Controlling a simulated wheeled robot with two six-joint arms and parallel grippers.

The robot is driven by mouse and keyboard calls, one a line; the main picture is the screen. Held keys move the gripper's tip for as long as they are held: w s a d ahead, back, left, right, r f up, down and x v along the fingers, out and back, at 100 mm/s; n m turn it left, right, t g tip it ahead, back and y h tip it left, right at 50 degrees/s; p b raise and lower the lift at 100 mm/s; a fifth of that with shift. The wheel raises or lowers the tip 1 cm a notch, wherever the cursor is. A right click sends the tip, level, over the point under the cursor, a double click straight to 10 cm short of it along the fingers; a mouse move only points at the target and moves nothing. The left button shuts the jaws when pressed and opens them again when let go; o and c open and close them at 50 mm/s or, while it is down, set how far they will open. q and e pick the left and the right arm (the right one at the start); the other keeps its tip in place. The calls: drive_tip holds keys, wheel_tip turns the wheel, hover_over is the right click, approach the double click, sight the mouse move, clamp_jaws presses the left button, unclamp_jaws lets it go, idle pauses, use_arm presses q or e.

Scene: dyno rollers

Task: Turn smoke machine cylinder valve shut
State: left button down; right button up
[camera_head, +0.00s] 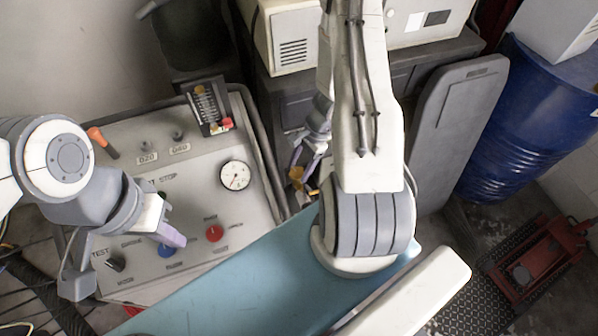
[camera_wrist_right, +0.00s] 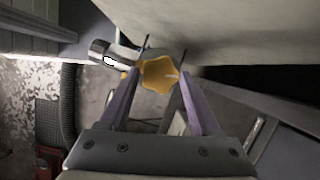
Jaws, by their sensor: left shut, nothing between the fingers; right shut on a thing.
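The yellow valve knob (camera_wrist_right: 157,76) sits between the purple fingers of my right gripper (camera_wrist_right: 160,88) in the right wrist view. My right gripper is shut on the knob. In the head view the knob (camera_head: 296,174) shows as a small yellow spot below the right gripper (camera_head: 306,158), beside the control panel. A shiny metal fitting (camera_wrist_right: 110,56) lies just left of the knob in the wrist view. The cylinder body cannot be made out clearly. My left gripper (camera_head: 172,238) is shut and empty over the lower part of the panel.
The grey control panel (camera_head: 205,160) carries a round gauge (camera_head: 235,175), a red knob (camera_head: 214,233) and an orange-handled lever (camera_head: 98,137). A blue drum (camera_head: 530,120) and a red jack (camera_head: 540,262) stand right. My right arm hides much of the middle.

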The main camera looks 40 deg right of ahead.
drive_tip(key=shift+f+m+t+b, duration=0.2)
drive_tip(key=shift+m+t+b, duration=0.2)
drive_tip(key=shift+m+b, duration=0.75)
use_arm(q)
drive_tip(key=shift+f+b, duration=0.8)
drive_tip(key=shift+f, duration=1.65)
use_arm(e)
drive_tip(key=shift+s+r+m, duration=0.1)
drive_tip(key=shift+r+m, duration=0.1)
drive_tip(key=shift+m, duration=0.25)
drive_tip(key=o, duration=1.4)
drive_tip(key=shift+c, duration=0.2)
use_arm(q)
wheel_tip(320, 180, up, 3)
drive_tip(key=p, duration=0.3)
drive_tip(key=shift+r, duration=0.15)
use_arm(e)
drive_tip(key=v, duration=1)
drive_tip(key=shift+s+r, duration=0.2)
drive_tip(key=shift+r, duration=0.05)
